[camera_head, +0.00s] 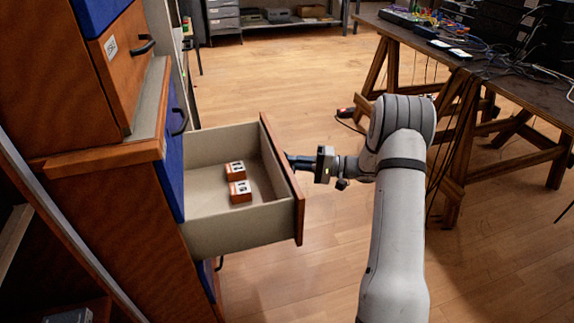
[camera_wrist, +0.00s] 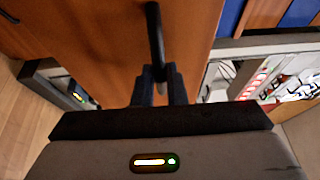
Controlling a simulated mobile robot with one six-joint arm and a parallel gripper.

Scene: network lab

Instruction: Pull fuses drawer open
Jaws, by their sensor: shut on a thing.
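A drawer with a wood front (camera_head: 284,178) and grey-beige inside walls stands pulled far out of the cabinet in the head view. Two small orange-and-white boxes (camera_head: 239,190) lie on its floor. My gripper (camera_head: 293,162) is at the outer face of the drawer front. In the wrist view my gripper (camera_wrist: 160,78) is shut on the dark handle (camera_wrist: 155,35) of the wood front (camera_wrist: 115,50). The handle is hidden behind the front in the head view. No label on this drawer is readable.
The cabinet (camera_head: 110,200) has other blue and wood drawers with dark handles above and below. A workbench (camera_head: 470,65) with cables and devices stands at the right. A shelf (camera_head: 265,22) stands at the back. The wood floor between is mostly clear.

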